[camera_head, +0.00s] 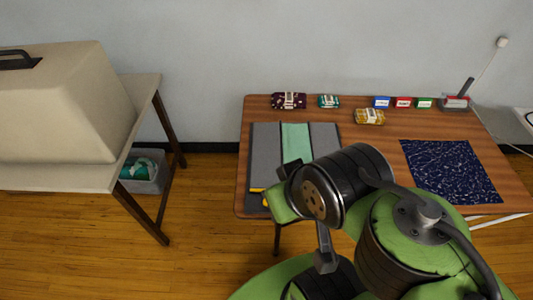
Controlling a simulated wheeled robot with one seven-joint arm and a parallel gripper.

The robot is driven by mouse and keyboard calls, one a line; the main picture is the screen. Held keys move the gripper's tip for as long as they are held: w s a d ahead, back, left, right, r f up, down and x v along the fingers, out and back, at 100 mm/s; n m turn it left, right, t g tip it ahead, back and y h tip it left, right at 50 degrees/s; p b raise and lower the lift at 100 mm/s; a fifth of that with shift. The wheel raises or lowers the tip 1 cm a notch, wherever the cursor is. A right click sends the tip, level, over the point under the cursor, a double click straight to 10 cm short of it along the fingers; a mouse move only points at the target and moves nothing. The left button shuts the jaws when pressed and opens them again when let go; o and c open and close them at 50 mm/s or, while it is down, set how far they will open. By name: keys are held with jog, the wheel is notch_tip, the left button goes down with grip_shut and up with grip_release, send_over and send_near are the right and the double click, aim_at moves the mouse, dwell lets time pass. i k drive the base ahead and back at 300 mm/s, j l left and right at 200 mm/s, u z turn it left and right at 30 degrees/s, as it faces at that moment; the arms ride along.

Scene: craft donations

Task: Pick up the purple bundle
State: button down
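The purple bundle (289,101) is dark purple with pale spots and a light band around it. It lies at the back left of the wooden table, near the wall. My green and black arm is folded in the lower right, in front of the table and well apart from the bundle. A grey piece (325,259) at the arm's lower end may be part of my gripper. I cannot make out two fingers or whether they are open.
A teal bundle (329,101) lies just right of the purple one, and a yellow bundle (369,116) lies nearer the front. Several small boxes (403,102) line the back. A grey and green mat (265,150) and dark blue cloth (450,171) cover parts of the table.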

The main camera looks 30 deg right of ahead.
aim_at(288, 99)
jog(key=j, duration=0.45)
jog(key=i+j+z, duration=0.2)
jog(key=i+j, duration=0.2)
jog(key=j, duration=0.25)
jog(key=i+j, duration=0.2)
jog(key=j, duration=0.15)
jog(key=i+l+z, duration=0.2)
jog(key=i, duration=0.7)
jog(key=i+l+z, duration=0.15)
jog(key=i, duration=0.75)
